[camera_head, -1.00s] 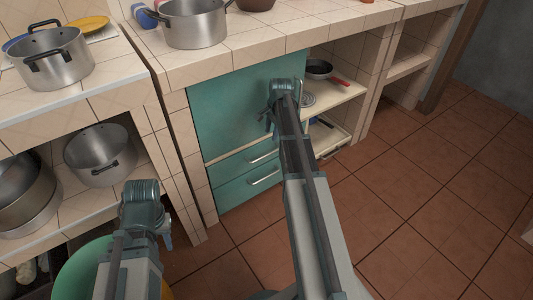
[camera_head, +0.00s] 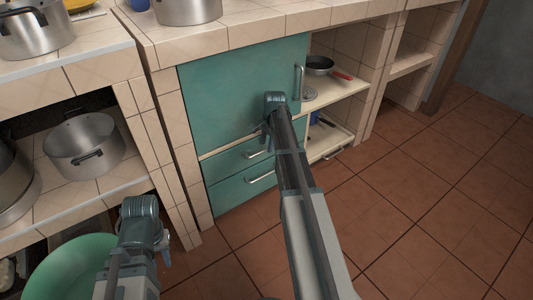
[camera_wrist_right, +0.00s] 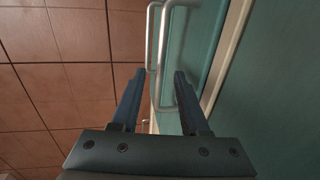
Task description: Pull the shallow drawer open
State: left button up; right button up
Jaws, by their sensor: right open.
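The shallow drawer (camera_head: 228,165) is the narrow upper teal drawer under a large teal door, and it looks shut. Its bar handle (camera_head: 258,153) shows in the head view just below my right gripper (camera_head: 266,132). In the right wrist view my right gripper (camera_wrist_right: 159,72) is open, its fingers pointing along the cabinet front. A bar handle (camera_wrist_right: 160,90) lies in line with the gap between the fingertips, and a second handle shows behind it. I cannot tell how deep the handle sits between them. My left gripper (camera_head: 150,240) is far left, its fingers mostly hidden.
A deeper teal drawer (camera_head: 235,193) with a handle lies below. Open shelves (camera_head: 335,88) with a pan (camera_head: 320,65) stand to the right. A pot (camera_head: 83,145) sits on the left shelf, above a green bowl (camera_head: 70,270). The tiled floor at right is clear.

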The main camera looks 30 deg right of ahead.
jog(key=shift+w+f+b, duration=0.15)
jog(key=shift+f+b, duration=0.15)
jog(key=shift+f, duration=0.4)
grip_shut()
dwell(1.0)
